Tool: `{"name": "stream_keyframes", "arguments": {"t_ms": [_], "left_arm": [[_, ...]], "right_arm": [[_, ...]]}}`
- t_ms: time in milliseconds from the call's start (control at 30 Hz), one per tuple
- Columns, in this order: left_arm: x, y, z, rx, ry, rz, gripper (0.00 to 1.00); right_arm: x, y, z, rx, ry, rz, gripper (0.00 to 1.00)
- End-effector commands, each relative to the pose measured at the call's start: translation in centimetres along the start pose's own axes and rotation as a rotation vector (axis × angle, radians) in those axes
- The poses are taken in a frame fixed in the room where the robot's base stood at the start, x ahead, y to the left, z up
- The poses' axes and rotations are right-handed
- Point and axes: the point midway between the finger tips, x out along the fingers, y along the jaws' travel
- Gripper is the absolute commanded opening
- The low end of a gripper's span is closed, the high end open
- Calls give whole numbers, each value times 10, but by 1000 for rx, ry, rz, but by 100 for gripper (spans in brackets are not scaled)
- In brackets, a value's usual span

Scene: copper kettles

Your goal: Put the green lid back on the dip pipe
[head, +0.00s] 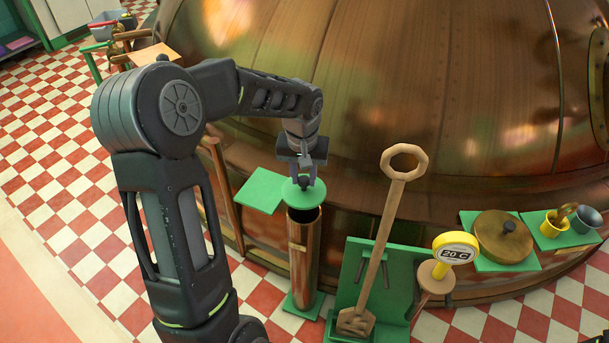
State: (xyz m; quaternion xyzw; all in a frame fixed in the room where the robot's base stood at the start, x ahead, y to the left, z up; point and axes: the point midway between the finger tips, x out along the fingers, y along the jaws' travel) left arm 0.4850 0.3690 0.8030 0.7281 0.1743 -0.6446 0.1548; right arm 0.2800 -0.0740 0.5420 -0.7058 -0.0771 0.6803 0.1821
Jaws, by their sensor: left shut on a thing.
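The green lid (304,195) is a round disc with a dark knob on top. My left gripper (304,180) is shut on the lid's knob. The lid is at the top of the copper dip pipe (304,262), over the back part of its dark open mouth. The front of the mouth shows below the lid's edge. I cannot tell whether the lid touches the rim. The pipe stands upright on a green base. My right gripper is not in view.
A green square plate (261,191) is left of the pipe. A wooden paddle (384,240) leans in a green stand to the right, beside a yellow thermometer (455,253). A round wooden lid (503,236) and small pots sit further right. The big copper kettle (400,90) rises behind.

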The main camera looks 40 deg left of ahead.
Motion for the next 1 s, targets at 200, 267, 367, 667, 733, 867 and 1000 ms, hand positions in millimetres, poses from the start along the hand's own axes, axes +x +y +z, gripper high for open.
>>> {"name": "stream_keyframes", "arguments": {"t_ms": [200, 267, 367, 667, 733, 867, 1000], "left_arm": [[13, 0, 2, 0, -1, 0, 0], [19, 0, 2, 0, 0, 0, 0], [30, 0, 4, 1, 0, 0, 0], [59, 0, 7, 1, 0, 0, 0], [63, 0, 8, 0, 0, 0, 0], [67, 0, 8, 0, 1, 0, 0], [67, 0, 8, 0, 1, 0, 0]], "right_arm": [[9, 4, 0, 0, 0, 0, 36], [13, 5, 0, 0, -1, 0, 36], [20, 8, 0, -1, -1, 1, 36], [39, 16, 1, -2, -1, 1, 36], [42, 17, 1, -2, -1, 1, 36], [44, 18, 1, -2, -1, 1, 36], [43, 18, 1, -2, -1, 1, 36]]}}
